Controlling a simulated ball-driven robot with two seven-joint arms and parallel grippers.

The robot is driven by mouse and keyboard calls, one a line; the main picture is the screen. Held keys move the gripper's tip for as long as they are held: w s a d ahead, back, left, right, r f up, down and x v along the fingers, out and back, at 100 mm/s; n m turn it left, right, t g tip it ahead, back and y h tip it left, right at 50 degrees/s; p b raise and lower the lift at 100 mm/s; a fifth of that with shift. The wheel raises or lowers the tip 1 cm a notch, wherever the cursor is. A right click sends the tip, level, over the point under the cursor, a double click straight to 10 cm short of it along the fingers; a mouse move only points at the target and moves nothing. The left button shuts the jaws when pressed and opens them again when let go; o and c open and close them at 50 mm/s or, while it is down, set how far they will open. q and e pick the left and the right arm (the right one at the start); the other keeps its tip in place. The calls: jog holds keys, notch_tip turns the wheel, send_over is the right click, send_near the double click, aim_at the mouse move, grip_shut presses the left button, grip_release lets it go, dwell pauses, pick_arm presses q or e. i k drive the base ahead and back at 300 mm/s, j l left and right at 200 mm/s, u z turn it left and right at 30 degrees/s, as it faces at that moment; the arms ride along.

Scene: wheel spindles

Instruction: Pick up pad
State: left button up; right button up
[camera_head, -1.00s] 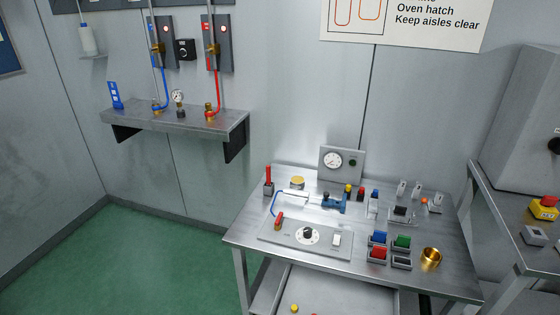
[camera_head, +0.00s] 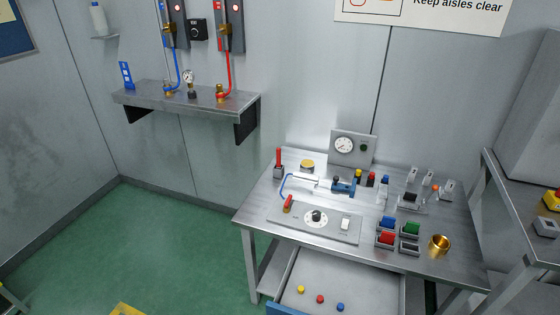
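Nothing in view is plainly marked as the pad. On the metal bench (camera_head: 268,215), blue (camera_head: 387,222), green (camera_head: 411,228) and red (camera_head: 386,238) blocks sit in small dark holders, beside an empty-looking holder (camera_head: 409,248). A round tan-topped piece (camera_head: 307,166) stands near the bench's back left; it is too small to identify. Neither of my grippers is in view.
A brass cup (camera_head: 439,244) stands at the bench's right. An open drawer (camera_head: 380,287) below holds yellow (camera_head: 301,290), red (camera_head: 320,299) and blue (camera_head: 340,307) pieces. A wall shelf (camera_head: 190,100) hangs left.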

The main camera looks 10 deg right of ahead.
aim_at(408, 195)
jog(key=z, duration=1.5)
